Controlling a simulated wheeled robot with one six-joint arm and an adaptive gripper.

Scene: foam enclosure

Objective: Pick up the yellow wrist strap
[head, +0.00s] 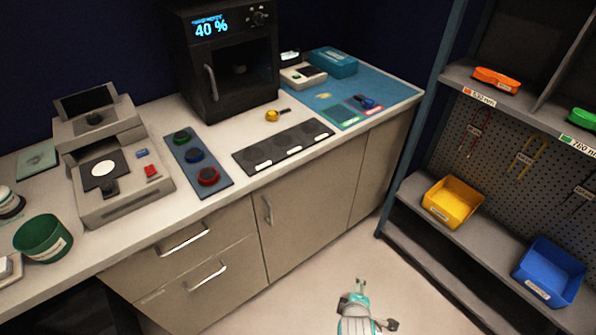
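A small yellow item with a dark stub (272,115) lies on the light counter, between the black oven-like box and the dark tray. It looks like the yellow wrist strap, but it is too small to be sure. A similar blue item (368,102) lies on the blue mat at the counter's right end. My gripper (360,284) is low in the picture, over the floor in front of the cabinets, well away from the counter. Its two fingertips show a small gap with nothing between them.
The blue mat (400,92) has a flat yellow mark (323,96). A dark tray (283,147) lies along the counter's front edge. The black box (243,85) stands behind. Shelves with a yellow bin (453,202) and blue bin (551,271) stand right. Floor between is clear.

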